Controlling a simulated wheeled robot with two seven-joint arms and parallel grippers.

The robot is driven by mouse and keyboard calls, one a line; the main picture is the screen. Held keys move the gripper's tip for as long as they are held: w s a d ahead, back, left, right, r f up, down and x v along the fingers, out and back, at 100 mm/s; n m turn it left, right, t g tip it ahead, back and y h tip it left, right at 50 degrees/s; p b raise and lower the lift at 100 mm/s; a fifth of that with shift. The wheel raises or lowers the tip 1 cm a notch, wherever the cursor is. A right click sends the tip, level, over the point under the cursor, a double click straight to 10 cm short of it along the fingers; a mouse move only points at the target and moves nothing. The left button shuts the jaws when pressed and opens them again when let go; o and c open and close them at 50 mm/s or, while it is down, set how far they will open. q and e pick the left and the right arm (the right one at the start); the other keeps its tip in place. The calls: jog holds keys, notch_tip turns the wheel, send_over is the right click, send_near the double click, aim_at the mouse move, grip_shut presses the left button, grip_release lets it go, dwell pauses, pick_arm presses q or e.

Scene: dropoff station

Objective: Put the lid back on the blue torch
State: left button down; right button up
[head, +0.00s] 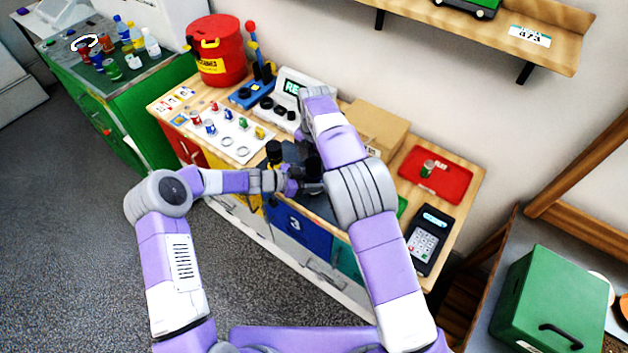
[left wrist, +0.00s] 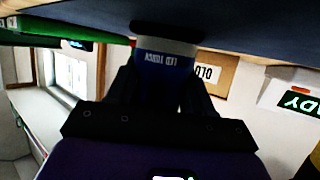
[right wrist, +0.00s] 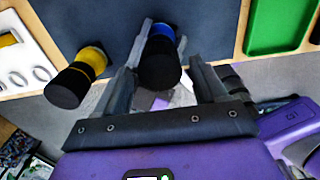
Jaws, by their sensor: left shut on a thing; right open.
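The blue torch (left wrist: 165,65), labelled LED TORCH, is held between the fingers of my left gripper (left wrist: 160,85), low at the dark mat (right wrist: 95,25). The right wrist view shows the torch's blue band (right wrist: 163,31) and a black cylindrical end (right wrist: 159,66) nearer the camera. I cannot tell whether that black end is a lid or part of the torch. My right gripper (right wrist: 165,70) is open, its fingers either side of the black end. In the head view my left gripper (head: 297,187) and right gripper (head: 309,163) are close together, hiding the torch.
A yellow torch with black ends (right wrist: 80,75) stands just left of my right gripper. A white board (head: 222,135) with small items lies left, and a cardboard box (head: 375,125) stands behind. A red tray (head: 455,180) and card terminal (head: 428,238) are to the right.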

aim_at(314, 180)
jog(key=shift+f, duration=1.3)
jog(key=shift+c, duration=0.3)
jog(key=c, duration=1)
jog(key=m, duration=0.4)
jog(key=shift+m, duration=0.4)
jog(key=m, duration=0.3)
jog(key=shift+m, duration=0.3)
jog(key=m, duration=0.8)
jog(key=o, duration=1.1)
